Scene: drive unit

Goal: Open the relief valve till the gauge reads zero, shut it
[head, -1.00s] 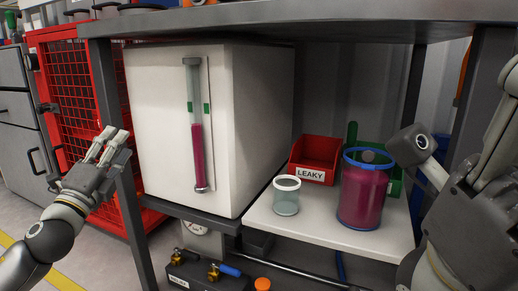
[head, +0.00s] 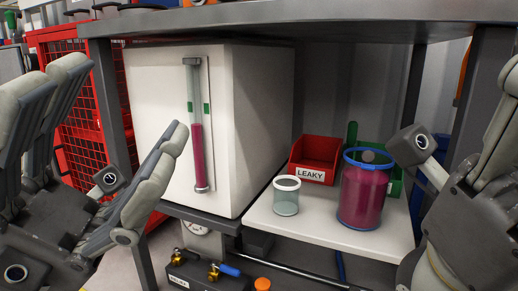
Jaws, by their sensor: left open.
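The block's small label is too small to read surely, so I cannot tell which fitting is the relief valve. My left gripper (head: 120,100) is large and close at the left, open and empty, its fingers spread in front of the cabinet's left side, above and left of the valves. My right gripper (head: 440,165) shows only partly at the right edge.
A sight tube (head: 197,155) with magenta liquid is on the cabinet (head: 255,120). A shelf (head: 300,225) holds a clear cup (head: 286,197), a red LEAKY bin (head: 315,158) and a magenta jar (head: 363,195). A table leg (head: 118,140) and red mesh cage (head: 75,120) stand left.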

